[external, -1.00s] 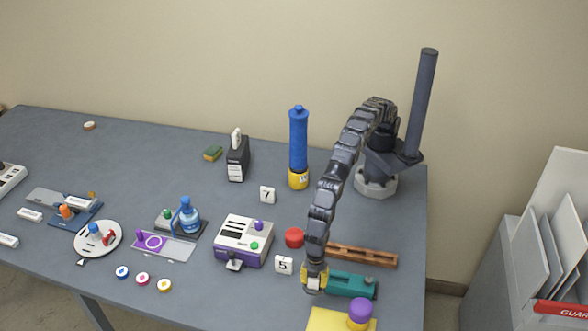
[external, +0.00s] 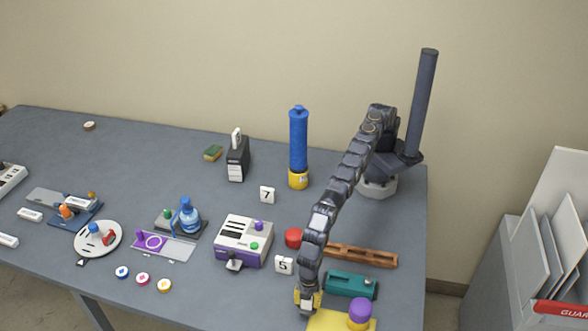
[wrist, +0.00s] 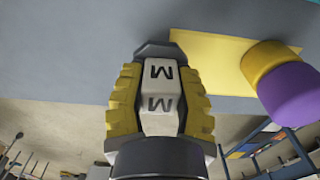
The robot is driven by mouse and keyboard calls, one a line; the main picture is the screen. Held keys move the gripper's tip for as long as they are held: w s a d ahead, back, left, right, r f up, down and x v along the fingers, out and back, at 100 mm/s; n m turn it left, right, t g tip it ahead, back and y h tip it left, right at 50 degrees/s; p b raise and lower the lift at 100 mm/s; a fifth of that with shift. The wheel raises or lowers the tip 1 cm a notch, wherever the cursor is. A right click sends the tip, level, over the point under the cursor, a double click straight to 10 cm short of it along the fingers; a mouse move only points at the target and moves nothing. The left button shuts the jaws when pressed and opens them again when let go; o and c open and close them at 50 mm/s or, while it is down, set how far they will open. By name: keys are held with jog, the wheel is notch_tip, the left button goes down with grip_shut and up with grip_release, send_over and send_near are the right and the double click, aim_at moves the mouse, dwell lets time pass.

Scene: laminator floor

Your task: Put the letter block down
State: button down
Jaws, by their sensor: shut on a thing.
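The letter block (wrist: 159,92) is pale with a dark letter M on its faces. It sits between the yellow-padded fingers of my gripper (wrist: 160,100) in the wrist view, and the gripper is shut on it. In the external view my gripper (external: 307,300) is low at the front right of the table, beside the left edge of a yellow sheet (external: 325,322). The block is mostly hidden by the fingers there. I cannot tell whether it touches the table.
A purple and yellow knob (external: 359,314) stands on the yellow sheet. A teal device (external: 350,285) is just behind it. The 5 block (external: 284,264) and the white and purple machine (external: 243,241) are to the left.

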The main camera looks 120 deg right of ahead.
aim_at(307, 306)
jog(key=shift+f, duration=1.4)
jog(key=shift+f, duration=0.15)
jog(key=c, duration=0.8)
grip_release()
jog(key=shift+c, duration=0.2)
notch_tip(307, 306, up, 12)
jog(key=shift+r, duration=0.15)
jog(key=shift+d, duration=0.1)
